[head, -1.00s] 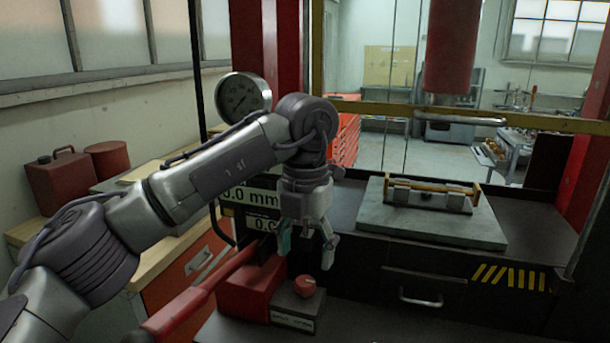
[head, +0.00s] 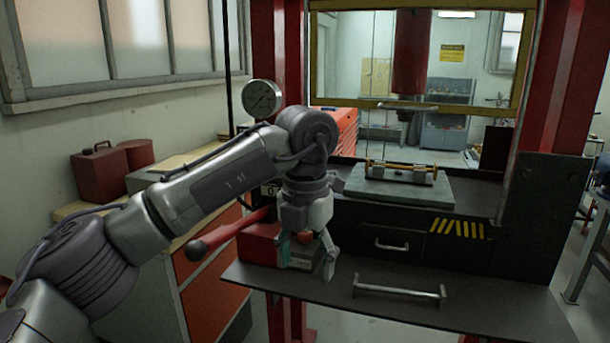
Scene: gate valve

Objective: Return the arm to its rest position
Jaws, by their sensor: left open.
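My left arm comes in from the left in the head view. Its gripper (head: 307,258) points down with its fingers apart and nothing between them. It appears in front of the red block (head: 257,243) and the small box beside it on the press's front ledge, and partly hides them. I cannot tell whether the fingers touch the box. My right gripper is not in view.
A red press frame (head: 553,100) with a yellow-edged guard window stands ahead. A grey plate (head: 400,188) with a yellow-barred fixture lies on its bed. A gauge (head: 262,98) is above my wrist. The ledge's handle (head: 400,290) is to the right, with free room around it.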

